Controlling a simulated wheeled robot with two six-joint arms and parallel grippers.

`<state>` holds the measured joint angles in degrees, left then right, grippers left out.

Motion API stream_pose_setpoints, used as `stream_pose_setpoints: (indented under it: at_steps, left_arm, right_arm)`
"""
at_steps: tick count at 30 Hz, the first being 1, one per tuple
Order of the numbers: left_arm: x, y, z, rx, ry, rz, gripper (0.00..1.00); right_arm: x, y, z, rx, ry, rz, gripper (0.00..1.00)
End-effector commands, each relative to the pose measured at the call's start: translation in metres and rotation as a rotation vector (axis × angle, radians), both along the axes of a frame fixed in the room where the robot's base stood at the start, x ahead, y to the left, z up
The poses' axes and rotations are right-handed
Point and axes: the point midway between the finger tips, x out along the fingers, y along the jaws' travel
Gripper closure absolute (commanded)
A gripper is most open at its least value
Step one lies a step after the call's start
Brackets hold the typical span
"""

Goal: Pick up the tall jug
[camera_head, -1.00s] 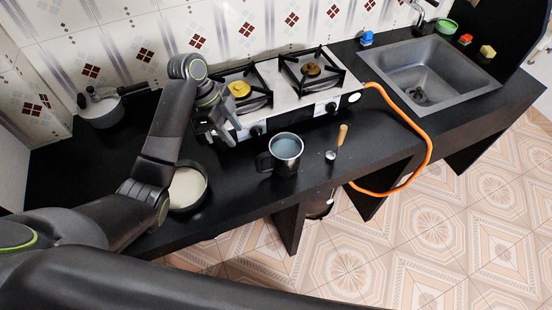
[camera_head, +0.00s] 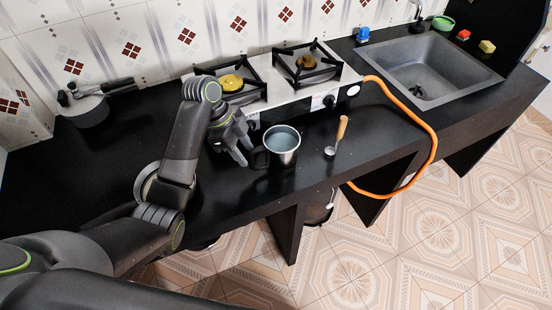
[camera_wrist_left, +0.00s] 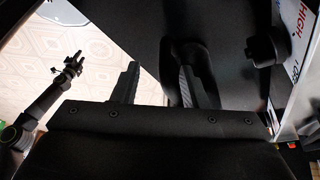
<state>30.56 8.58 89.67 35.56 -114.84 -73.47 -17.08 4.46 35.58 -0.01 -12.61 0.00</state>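The tall jug (camera_head: 283,148) is a grey metal vessel with a dark handle on its left side. It stands upright on the black counter in front of the stove. My left gripper (camera_head: 239,147) is just left of the handle, low over the counter, with its fingers pointing towards the jug. In the left wrist view its two fingers (camera_wrist_left: 158,85) are apart. A dark curved shape, probably the handle, shows by the right finger; whether they touch I cannot tell. My right gripper (camera_wrist_left: 72,66) shows small in the left wrist view, away over the floor.
The stove (camera_head: 290,95) with two burners stands behind the jug. A ladle with a wooden handle (camera_head: 341,130) is to its right. An orange hose (camera_head: 425,120) loops over the counter edge. A pot (camera_head: 86,110) stands at the far left, and the sink (camera_head: 425,75) is at right.

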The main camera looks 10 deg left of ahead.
Motion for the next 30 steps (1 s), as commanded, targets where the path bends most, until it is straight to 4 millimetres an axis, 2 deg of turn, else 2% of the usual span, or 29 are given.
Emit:
stream_pose_setpoints:
  at_steps: [2, 4, 9, 18, 27, 30]
  left_arm:
    - [0.002, -0.005, -0.014, -0.002, 0.002, -0.002, 0.60]
    - [0.004, -0.009, -0.018, -0.003, 0.006, 0.000, 0.60]
    - [0.005, -0.016, -0.038, -0.001, 0.002, 0.000, 0.60]
    - [0.005, -0.018, -0.044, 0.000, 0.001, 0.000, 0.60]
    - [0.005, -0.017, -0.043, 0.000, 0.001, 0.000, 1.00]
    - [0.005, -0.017, -0.043, 0.000, 0.001, 0.000, 1.00]
  right_arm:
    - [0.000, -0.002, -0.011, -0.002, 0.000, 0.001, 0.64]
    - [-0.001, -0.002, -0.001, -0.002, 0.001, 0.001, 0.64]
    - [-0.001, -0.003, 0.002, -0.004, 0.001, 0.000, 0.64]
    - [-0.002, -0.003, 0.001, -0.004, 0.003, 0.000, 0.64]
    - [-0.002, -0.003, 0.001, -0.004, 0.003, 0.000, 0.64]
    - [-0.002, -0.003, 0.001, -0.004, 0.003, 0.000, 0.64]
